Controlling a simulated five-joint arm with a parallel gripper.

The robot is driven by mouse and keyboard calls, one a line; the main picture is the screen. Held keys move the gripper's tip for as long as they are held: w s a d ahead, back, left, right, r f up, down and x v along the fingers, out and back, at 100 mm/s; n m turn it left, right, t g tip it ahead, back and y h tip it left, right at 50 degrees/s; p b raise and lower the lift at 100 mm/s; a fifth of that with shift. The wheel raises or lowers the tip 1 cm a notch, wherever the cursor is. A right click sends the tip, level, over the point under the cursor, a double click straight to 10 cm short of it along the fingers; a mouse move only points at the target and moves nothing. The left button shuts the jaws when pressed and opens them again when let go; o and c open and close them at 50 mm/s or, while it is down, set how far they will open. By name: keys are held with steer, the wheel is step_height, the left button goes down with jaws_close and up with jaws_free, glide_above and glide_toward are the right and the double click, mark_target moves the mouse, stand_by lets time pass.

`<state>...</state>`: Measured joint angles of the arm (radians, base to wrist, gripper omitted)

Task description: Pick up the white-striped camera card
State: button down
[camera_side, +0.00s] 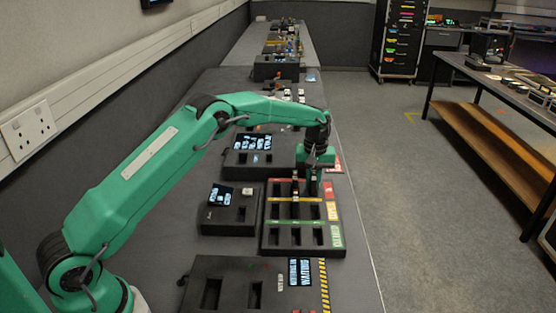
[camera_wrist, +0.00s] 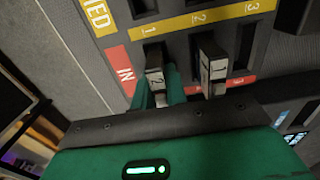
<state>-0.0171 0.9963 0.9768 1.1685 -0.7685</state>
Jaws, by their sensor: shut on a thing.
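My gripper (camera_wrist: 158,92) has its green fingers on either side of a dark camera card (camera_wrist: 155,75). The card has a pale end marked with what looks like a 2. It stands at the red IN row, in the column nearest the row label, and I cannot tell whether it is still in its slot. A second dark card with a pale end (camera_wrist: 212,70) stands apart to the right in the same row. In the side view my gripper (camera_side: 313,178) points down over the far part of the black rack (camera_side: 268,212). The held card is mostly hidden there.
The rack's yellow and green rows lie nearer the side camera, with several empty slots. A small black box (camera_side: 215,217) stands left of the rack, and another with a blue-white screen (camera_side: 300,272) is in front. A box with a display (camera_side: 235,165) is behind.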

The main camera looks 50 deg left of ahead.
steer(key=shift+r, duration=0.1)
steer(key=shift+r, duration=0.75)
steer(key=r, duration=0.2)
steer(key=shift+d+r, duration=0.2)
steer(key=shift+r, duration=0.15)
steer(key=s+d+r, duration=0.5)
steer(key=d+r, duration=0.1)
steer(key=d, duration=0.3)
steer(key=shift+s+d+r, duration=0.3)
steer(key=shift+s+d, duration=0.1)
steer(key=shift+a, duration=0.1)
steer(key=s+a, duration=1.5)
steer(key=s, duration=0.2)
steer(key=shift+a, duration=0.15)
